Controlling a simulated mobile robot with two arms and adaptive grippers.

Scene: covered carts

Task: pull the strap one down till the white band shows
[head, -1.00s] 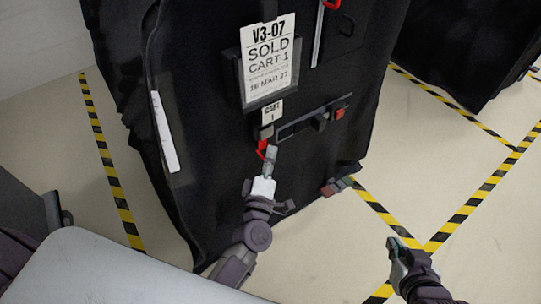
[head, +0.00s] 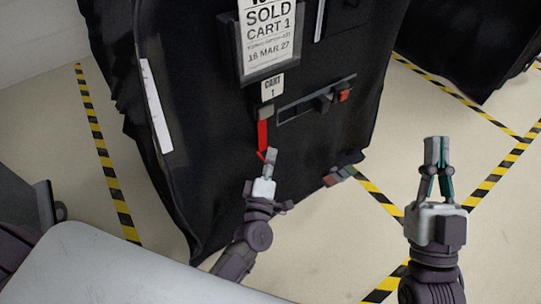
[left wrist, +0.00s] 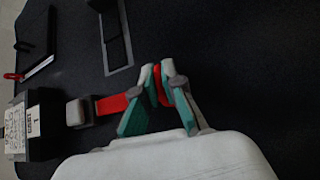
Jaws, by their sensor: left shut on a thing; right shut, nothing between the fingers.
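My left gripper (head: 271,158) is shut on the strap's lower end, below the buckle. In the left wrist view the red strap (left wrist: 112,103) runs from the grey buckle (left wrist: 77,112) to my left gripper's teal and grey fingers (left wrist: 157,82), with red between their tips. I see no white band on the visible strap. My right gripper (head: 436,148) is shut and empty, raised over the floor to the right of the cart.
A "SOLD CART 1" sign (head: 268,42) is above the tag. A slotted dark bar (head: 300,108) with a red end piece (head: 344,96) is right of the buckle. Small coloured blocks (head: 344,176) stick out at the cart's lower right. Another black covered cart (head: 460,50) stands behind, beyond striped floor tape.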

